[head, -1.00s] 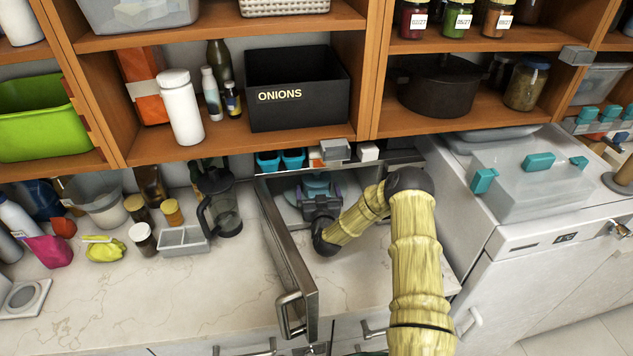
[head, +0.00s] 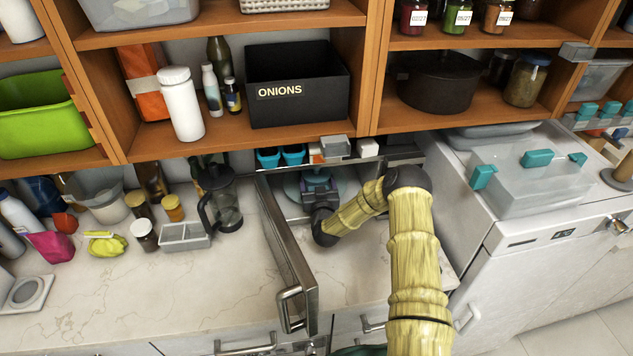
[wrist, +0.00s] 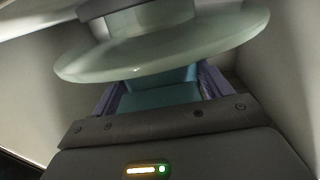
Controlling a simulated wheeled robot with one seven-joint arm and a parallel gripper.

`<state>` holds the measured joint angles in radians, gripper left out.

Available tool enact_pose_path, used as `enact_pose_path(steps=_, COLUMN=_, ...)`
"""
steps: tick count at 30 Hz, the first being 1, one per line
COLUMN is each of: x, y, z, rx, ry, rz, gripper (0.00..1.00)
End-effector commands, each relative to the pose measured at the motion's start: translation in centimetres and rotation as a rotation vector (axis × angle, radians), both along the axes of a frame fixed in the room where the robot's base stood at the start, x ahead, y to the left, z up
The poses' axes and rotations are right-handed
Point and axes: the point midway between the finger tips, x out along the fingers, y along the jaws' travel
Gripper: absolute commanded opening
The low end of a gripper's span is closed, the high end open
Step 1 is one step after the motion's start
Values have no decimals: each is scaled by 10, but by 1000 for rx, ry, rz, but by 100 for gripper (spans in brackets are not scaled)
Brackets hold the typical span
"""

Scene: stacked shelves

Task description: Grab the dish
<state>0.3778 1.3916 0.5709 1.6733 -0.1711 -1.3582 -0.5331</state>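The dish (wrist: 165,48) is a round, pale green piece with a wide rim, inside an open-fronted metal compartment under the shelves. In the wrist view it fills the upper part, and a darker grey round part shows above its rim. My gripper reaches into the compartment from the front. In the wrist view its purple fingers (wrist: 160,90) stand apart, with a teal surface between them. The dish rim hides the fingertips, so I cannot tell whether they touch it.
The compartment's door (head: 285,245) stands open on the left of my arm. Compartment walls are close on both sides. A black ONIONS box (head: 300,110) sits on the shelf above. A glass press (head: 222,205) stands to the left. The left counter front is clear.

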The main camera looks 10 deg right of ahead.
Motion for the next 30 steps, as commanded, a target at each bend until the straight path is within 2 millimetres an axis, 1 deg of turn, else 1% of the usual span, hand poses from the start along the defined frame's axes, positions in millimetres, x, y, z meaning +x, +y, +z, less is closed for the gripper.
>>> enact_pose_path(steps=1, x=0, y=0, z=0, rx=0, ry=0, rz=0, gripper=43)
enact_pose_path(steps=2, x=1, y=0, z=2, rx=0, ry=-4, rz=0, gripper=41)
enact_pose_path(steps=17, x=1, y=0, z=4, rx=0, ry=-4, rz=0, gripper=41)
enact_pose_path(steps=23, x=1, y=0, z=12, rx=0, ry=-5, rz=0, gripper=41)
enact_pose_path(steps=30, x=1, y=0, z=26, rx=-1, ry=-6, rz=1, gripper=41)
